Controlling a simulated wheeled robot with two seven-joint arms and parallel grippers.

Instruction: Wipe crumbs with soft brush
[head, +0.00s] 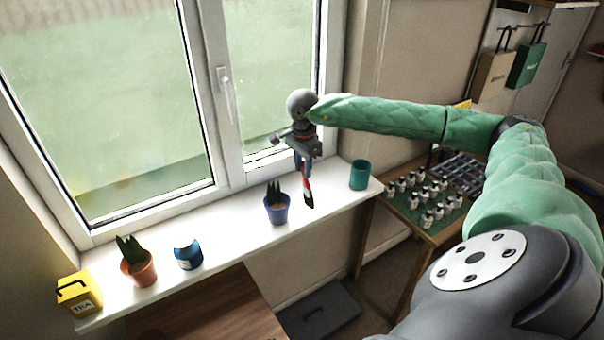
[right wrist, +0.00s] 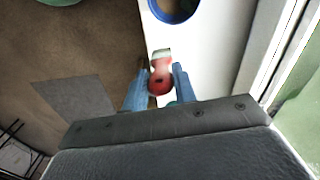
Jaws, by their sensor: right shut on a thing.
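My right gripper (head: 303,172) is shut on a red brush (head: 308,189) and holds it with its dark bristles down, over the front part of the white windowsill (head: 236,222). The brush is between the blue plant pot and the teal cup. In the right wrist view the blue fingers stand on both sides of the brush's red handle (right wrist: 160,82). I cannot tell whether the bristles touch the sill. No crumbs can be made out on the sill at this size. My left gripper is not in view.
The window (head: 120,110) rises behind.

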